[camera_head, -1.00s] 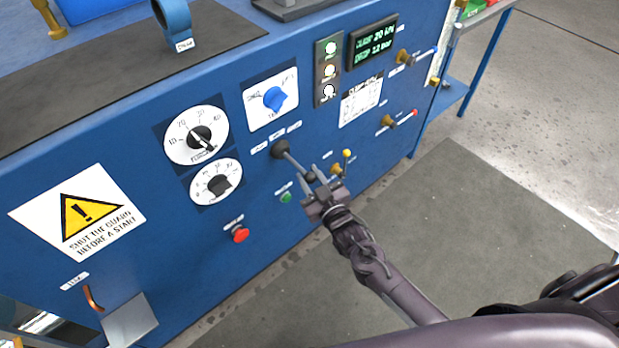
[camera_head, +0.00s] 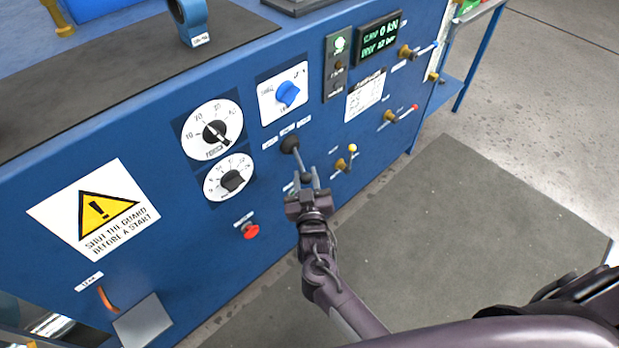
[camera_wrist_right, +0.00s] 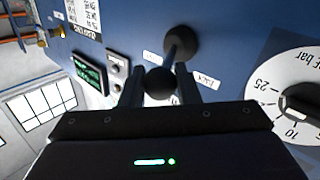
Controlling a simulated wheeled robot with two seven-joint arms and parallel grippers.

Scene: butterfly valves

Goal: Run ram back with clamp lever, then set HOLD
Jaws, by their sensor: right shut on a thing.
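The clamp lever (camera_head: 299,160) is a grey rod with a black ball knob, rising from a black boot on the blue panel. My right gripper (camera_head: 306,180) is shut on its knob. In the right wrist view the ball knob (camera_wrist_right: 160,83) sits between the two fingers. The blue selector knob (camera_head: 288,93) is on a white plate above the lever; its plate markings are too small to read surely. The display (camera_head: 378,35) shows green text, its upper line apparently 0 kN. The lamp strip (camera_head: 338,67) has its top green lamp lit. My left gripper is out of view.
Two white dials, the upper one (camera_head: 213,130) and lower one (camera_head: 229,178), are left of the lever. A red button (camera_head: 250,231) lies below left. A brass valve with a yellow knob (camera_head: 346,160) is close right of my gripper. The floor mat (camera_head: 440,230) is clear.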

